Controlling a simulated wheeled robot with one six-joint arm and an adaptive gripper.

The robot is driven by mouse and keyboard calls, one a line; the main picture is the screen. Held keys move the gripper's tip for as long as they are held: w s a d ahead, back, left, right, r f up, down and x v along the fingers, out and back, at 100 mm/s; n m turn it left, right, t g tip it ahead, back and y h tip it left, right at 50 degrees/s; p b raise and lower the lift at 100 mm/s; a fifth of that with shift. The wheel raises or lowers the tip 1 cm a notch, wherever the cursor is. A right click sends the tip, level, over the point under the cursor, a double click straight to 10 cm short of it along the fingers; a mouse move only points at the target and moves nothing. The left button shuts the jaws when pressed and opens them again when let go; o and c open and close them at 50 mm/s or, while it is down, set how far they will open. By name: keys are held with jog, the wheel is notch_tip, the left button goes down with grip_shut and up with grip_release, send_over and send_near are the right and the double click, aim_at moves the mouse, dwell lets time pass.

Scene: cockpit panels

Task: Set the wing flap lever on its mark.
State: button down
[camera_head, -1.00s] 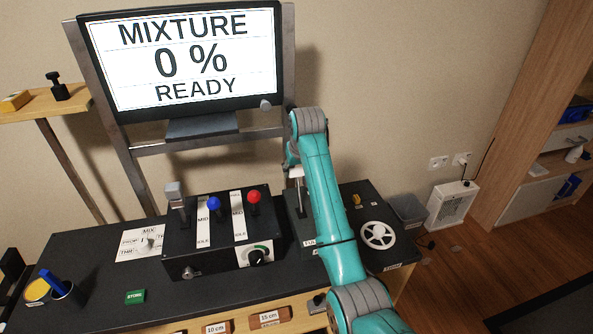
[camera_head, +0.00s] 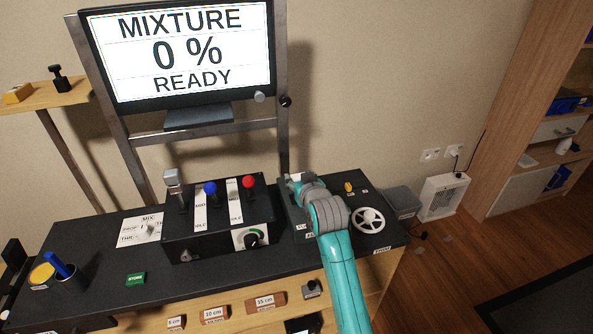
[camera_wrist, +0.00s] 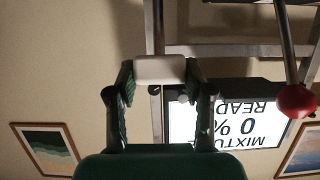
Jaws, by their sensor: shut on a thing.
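The wing flap lever has a pale, flat handle (camera_wrist: 160,69), which shows between my fingers in the wrist view. My gripper (camera_wrist: 160,75) is shut on this handle, one finger on each side. In the head view a bit of the pale handle (camera_head: 295,177) shows just beyond my wrist, above the dark flap unit (camera_head: 299,236) right of the throttle box. My arm covers most of the lever's slot and scale there. The mark and the lever's exact setting cannot be made out.
Left of the lever stands the black box with a grey-topped lever (camera_head: 172,178), a blue knob (camera_head: 210,188) and a red knob (camera_head: 249,181). A white wheel (camera_head: 368,221) and a yellow knob (camera_head: 348,187) are to the right. The monitor (camera_head: 178,55) reads MIXTURE 0 % READY.

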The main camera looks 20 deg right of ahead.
jog(key=s, duration=0.1)
jog(key=s+f+t, duration=0.1)
jog(key=shift+s+f, duration=0.3)
jog(key=shift+f, duration=0.15)
jog(key=shift+c, duration=2.2)
grip_release()
jog(key=shift+r, duration=0.2)
jog(key=v, duration=1.2)
jog(key=shift+f, duration=0.1)
